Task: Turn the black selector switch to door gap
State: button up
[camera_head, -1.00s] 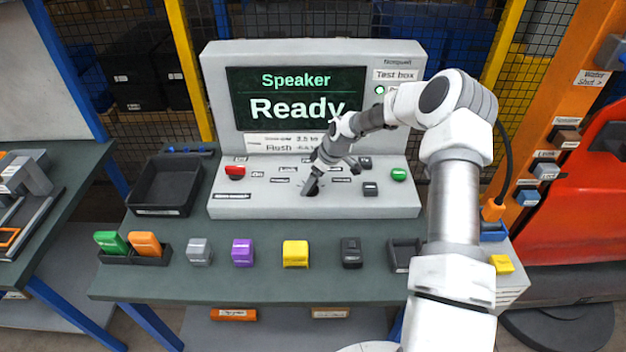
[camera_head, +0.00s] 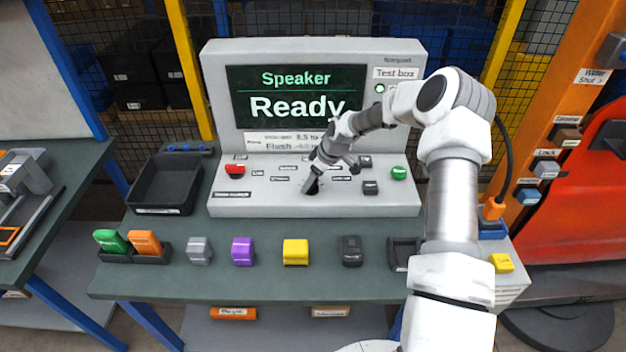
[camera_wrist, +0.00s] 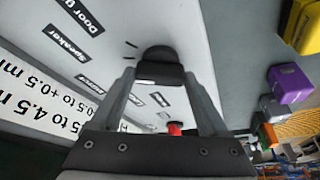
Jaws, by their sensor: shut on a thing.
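The black selector switch (camera_wrist: 160,66) sits on the sloped panel of the test box (camera_head: 240,202). In the wrist view my gripper (camera_wrist: 160,80) has its two fingers closed on either side of the switch knob. Labels around the knob include "Speaker" (camera_wrist: 67,43) and one starting "Door" (camera_wrist: 84,14), partly cut off by the picture edge. The knob's pointer direction cannot be made out. In the head view my gripper (camera_head: 313,184) reaches down to the middle of the panel and mostly hides the switch. The screen (camera_head: 295,97) reads "Speaker Ready".
A red button (camera_head: 235,170), a green button (camera_head: 399,173) and a small black control (camera_head: 370,187) are on the panel around my gripper. Grey, purple, yellow and black blocks stand along the bench front. An empty black tray (camera_head: 165,187) is at left.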

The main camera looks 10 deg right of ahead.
jog(key=shift+f, duration=0.1)
jog(key=m+h+b, duration=0.1)
jog(key=m+b, duration=0.2)
jog(key=b, duration=0.1)
jog(key=shift+a+f+m+t, duration=0.1)
jog(key=shift+a+m+t, duration=0.05)
jog(key=shift+m+t, duration=0.2)
jog(key=shift+s+m+t+h+b, duration=0.1)
jog(key=shift+m+t+h+b, duration=0.35)
jog(key=shift+m+b, duration=0.6)
jog(key=shift+r, duration=0.2)
jog(key=o, duration=1.2)
jog(key=shift+o, duration=0.2)
jog(key=shift+r, duration=0.1)
jog(key=v, duration=1.7)
jog(key=shift+r, duration=0.2)
jog(key=shift+a, duration=0.1)
